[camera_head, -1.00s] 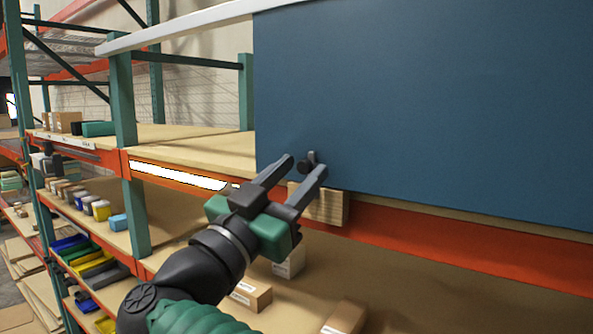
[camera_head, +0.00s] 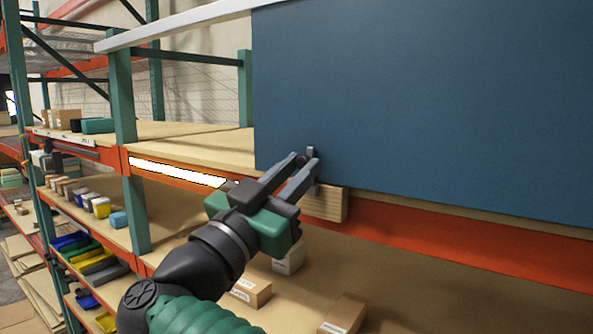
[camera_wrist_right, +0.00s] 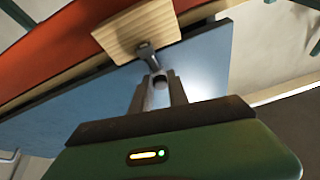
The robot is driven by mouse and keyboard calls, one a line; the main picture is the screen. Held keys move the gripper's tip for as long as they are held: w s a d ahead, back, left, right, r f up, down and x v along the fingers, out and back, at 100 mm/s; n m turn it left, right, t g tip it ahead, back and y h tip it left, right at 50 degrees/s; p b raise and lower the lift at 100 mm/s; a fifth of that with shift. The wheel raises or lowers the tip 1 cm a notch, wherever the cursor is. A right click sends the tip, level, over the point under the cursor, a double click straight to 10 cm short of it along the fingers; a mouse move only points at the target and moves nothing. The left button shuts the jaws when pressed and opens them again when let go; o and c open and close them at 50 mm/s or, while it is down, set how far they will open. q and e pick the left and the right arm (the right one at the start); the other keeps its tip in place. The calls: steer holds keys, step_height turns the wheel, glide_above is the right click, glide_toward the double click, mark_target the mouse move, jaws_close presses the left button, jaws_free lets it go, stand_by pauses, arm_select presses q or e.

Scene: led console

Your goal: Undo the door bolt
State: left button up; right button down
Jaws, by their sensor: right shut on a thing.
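The blue door panel (camera_head: 430,100) fills the right of the head view. The small dark metal bolt (camera_head: 311,152) is at the panel's lower left, just above a wooden block (camera_head: 325,204). My right gripper (camera_head: 304,159) is shut on the bolt's handle. In the right wrist view, the bolt (camera_wrist_right: 147,53) runs from the wooden block (camera_wrist_right: 135,28) towards the panel's edge, and its round end lies between the fingers of my right gripper (camera_wrist_right: 158,88). The fingers hide part of the bolt. My left gripper is not in view.
An orange beam (camera_head: 440,245) runs below the panel. A green rack post (camera_head: 136,212) stands to the left. Small cartons (camera_head: 250,290) lie on the lower shelf under my right arm. Coloured bins (camera_head: 85,262) are at the lower left.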

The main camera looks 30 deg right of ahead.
mark_target(314, 133)
steer(key=shift+r, duration=0.1)
stand_by(0.6)
step_height(314, 133, up, 3)
steer(key=shift+p, duration=1)
steer(key=c, duration=1.5)
jaws_free()
steer(key=shift+w, duration=0.1)
steer(key=shift+o, duration=1.1)
steer(key=shift+s+a, duration=0.1)
steer(key=shift+s, duration=0.1)
